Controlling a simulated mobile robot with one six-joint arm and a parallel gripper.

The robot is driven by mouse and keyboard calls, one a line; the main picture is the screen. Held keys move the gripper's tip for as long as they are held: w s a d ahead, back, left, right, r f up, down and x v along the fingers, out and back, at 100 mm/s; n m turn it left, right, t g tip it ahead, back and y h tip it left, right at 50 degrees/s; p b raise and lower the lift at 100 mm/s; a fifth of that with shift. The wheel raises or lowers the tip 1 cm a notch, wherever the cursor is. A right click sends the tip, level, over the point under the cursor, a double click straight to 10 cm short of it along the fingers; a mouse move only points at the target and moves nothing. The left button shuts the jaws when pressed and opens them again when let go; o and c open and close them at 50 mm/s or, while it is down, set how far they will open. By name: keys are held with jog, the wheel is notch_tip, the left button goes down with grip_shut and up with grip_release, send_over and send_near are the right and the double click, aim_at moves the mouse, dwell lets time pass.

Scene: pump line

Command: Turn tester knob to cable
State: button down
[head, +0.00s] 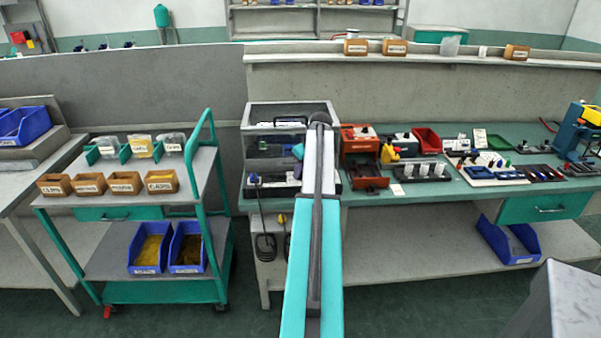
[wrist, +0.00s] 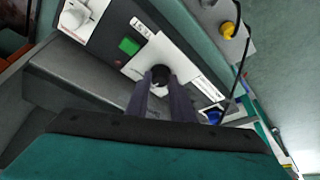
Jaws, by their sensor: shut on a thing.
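In the wrist view, a black knob (wrist: 160,74) sits on a white plate of the dark tester panel (wrist: 100,45). My gripper (wrist: 161,86) is shut on this knob, with its two dark fingers on either side of it. A green square button (wrist: 129,46) and a small label are beside the plate. A white knob (wrist: 76,16) is at the panel's upper left. The lettering around the black knob is too small to read. In the head view, the clear-lidded tester (head: 262,145) stands on the bench, and my arm hides part of it and the black knob.
A teal trolley (head: 160,293) stands at left.

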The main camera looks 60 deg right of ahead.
jog(key=shift+m+g+h, duration=0.4)
jog(key=shift+m+h, duration=0.4)
jog(key=shift+m, duration=1.4)
jog(key=c, duration=1.6)
grip_release()
jog(key=shift+o, duration=0.3)
jog(key=shift+a, duration=0.1)
jog(key=shift+r, duration=0.1)
jog(key=b+v, duration=0.1)
jog(key=v, duration=1.2)
jog(key=shift+r+b, duration=0.3)
jog(key=shift+b, duration=0.05)
